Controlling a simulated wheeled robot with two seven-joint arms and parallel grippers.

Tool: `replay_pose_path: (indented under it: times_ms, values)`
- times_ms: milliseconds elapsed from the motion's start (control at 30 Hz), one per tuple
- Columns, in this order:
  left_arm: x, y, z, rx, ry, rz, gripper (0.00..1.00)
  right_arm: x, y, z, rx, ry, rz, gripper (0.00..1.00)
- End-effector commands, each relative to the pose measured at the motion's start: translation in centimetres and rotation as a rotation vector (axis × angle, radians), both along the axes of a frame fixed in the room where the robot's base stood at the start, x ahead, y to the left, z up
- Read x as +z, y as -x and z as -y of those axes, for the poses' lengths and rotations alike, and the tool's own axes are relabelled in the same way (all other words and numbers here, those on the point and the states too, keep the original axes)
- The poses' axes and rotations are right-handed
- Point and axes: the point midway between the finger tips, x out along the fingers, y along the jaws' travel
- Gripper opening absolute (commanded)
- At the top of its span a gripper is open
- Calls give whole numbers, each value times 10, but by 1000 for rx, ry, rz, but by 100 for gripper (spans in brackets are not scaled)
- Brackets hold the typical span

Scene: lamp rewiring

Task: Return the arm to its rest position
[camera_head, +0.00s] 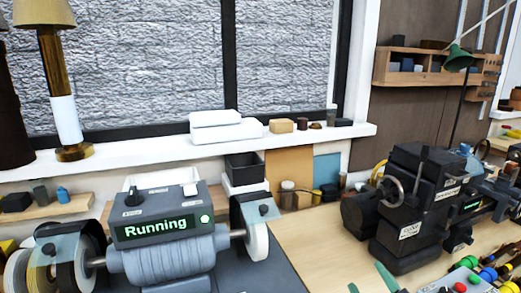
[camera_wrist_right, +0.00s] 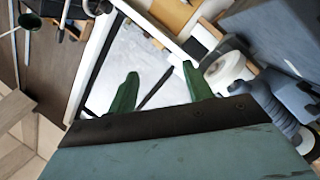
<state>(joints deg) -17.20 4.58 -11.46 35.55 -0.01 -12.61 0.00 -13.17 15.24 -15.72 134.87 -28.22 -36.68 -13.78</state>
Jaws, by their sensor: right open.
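My right gripper (camera_head: 370,283) shows at the bottom edge of the head view, only its two green fingertips in sight, apart with nothing between them. In the right wrist view my right gripper (camera_wrist_right: 160,90) is open and empty, its two green fingers spread in front of the window area. The rest of the right arm is out of the head view. My left gripper is in neither view. A brass and white lamp (camera_head: 64,118) stands on the windowsill at the left.
A grinder-like machine (camera_head: 165,250) with a green "Running" display stands at lower left; its white wheel (camera_wrist_right: 225,72) shows in the wrist view. A dark machine (camera_head: 410,205) stands at right, near coloured-handled tools (camera_head: 485,275). Bare wooden bench (camera_head: 315,240) lies between the machines.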

Motion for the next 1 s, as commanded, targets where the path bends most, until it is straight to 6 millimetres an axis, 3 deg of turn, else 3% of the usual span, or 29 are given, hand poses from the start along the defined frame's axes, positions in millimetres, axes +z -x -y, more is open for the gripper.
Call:
replay_pose_path:
  times_ms: [33,100,233,400,600,867,1000]
  values:
    - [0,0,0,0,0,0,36,-30,13,10,-55,-85,-137,50]
    - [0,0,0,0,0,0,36,-68,34,21,-130,-194,-320,50]
    - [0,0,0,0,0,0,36,-122,81,29,-244,-347,-613,50]
    - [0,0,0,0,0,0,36,-165,140,28,-352,-475,-902,50]
    - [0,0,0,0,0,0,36,-192,208,20,-454,-575,-1192,50]
    - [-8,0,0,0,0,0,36,-268,196,18,-464,-565,-1225,50]
    - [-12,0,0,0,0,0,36,-318,194,17,-468,-558,-1243,50]
